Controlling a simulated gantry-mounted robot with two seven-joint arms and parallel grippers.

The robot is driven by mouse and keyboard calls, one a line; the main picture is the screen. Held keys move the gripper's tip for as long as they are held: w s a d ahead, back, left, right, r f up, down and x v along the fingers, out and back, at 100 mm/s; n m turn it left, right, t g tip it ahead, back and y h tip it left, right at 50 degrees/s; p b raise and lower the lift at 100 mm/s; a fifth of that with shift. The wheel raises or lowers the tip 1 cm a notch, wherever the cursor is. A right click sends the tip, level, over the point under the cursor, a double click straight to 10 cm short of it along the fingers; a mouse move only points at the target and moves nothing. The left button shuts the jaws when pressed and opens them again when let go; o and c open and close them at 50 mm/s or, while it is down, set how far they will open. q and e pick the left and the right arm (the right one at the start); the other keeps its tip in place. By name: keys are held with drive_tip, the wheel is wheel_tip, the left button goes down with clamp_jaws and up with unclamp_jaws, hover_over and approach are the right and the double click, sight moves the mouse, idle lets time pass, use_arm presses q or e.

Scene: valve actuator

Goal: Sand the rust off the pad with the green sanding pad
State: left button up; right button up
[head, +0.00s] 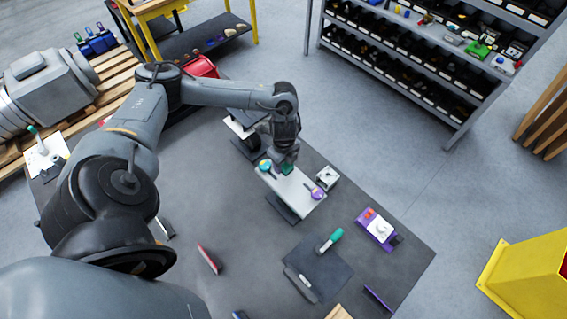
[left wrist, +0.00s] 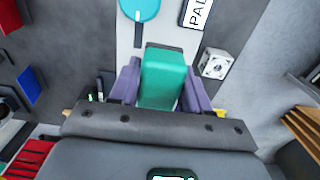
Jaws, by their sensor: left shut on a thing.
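My left gripper (head: 287,163) is shut on the green sanding pad (head: 286,170). In the left wrist view the pad (left wrist: 163,75) is a teal-green block, upright between the purple-grey fingers of the gripper (left wrist: 162,84). It is over a pale grey plate (head: 293,190) on the dark mat; I cannot tell whether it touches. A white label reading "PAD" (left wrist: 197,13) shows at the top of the wrist view. No rust patch is visible; the gripper and sanding pad hide part of the plate. My right gripper is not in view.
A purple tray (head: 376,230) and a green-handled tool (head: 331,239) lie nearer. The mat's middle (head: 240,225) is mostly clear.

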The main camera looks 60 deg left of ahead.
use_arm(q)
drive_tip(key=shift+r, duration=1.85)
